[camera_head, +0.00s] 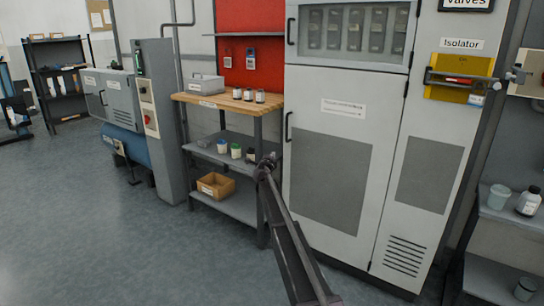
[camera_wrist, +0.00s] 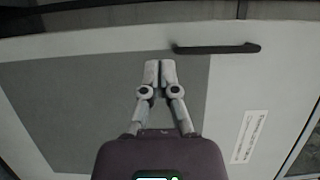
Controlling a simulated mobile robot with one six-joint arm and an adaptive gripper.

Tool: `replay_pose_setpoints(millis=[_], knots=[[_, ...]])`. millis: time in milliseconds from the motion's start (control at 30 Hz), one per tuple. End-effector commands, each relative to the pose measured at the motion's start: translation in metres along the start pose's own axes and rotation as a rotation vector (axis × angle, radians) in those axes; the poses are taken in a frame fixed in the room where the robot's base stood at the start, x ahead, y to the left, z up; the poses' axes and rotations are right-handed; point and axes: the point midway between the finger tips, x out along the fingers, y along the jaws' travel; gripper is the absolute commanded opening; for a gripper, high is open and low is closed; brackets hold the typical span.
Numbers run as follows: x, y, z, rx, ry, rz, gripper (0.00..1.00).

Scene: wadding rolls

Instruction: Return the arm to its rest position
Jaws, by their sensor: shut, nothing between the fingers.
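My arm (camera_head: 290,235) reaches up from the bottom of the head view, stretched out in front of the grey cabinet (camera_head: 330,125). My gripper (camera_head: 270,161) shows small and dark at its far end, between the wooden-topped bench and the cabinet in the picture. In the wrist view my gripper (camera_wrist: 160,68) has its two fingertips together, with nothing between them. Behind the fingers is the cabinet door with its grey panel (camera_wrist: 80,100) and dark handle (camera_wrist: 217,48). I cannot tell how far the fingertips are from the door.
The wooden-topped bench (camera_head: 222,104) holds several jars, with more jars and a cardboard box (camera_head: 215,186) on its lower shelves. A yellow isolator panel (camera_head: 460,79) is on the right. A shelf with containers (camera_head: 499,197) stands at the right edge. The floor (camera_head: 100,230) at left is clear.

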Motion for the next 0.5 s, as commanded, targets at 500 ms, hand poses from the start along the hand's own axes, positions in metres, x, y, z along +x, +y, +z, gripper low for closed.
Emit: replay_pose_setpoints(millis=[500], knots=[[-0.069,-0.009,0.000,-0.228,-0.278,-0.063,0.00]])
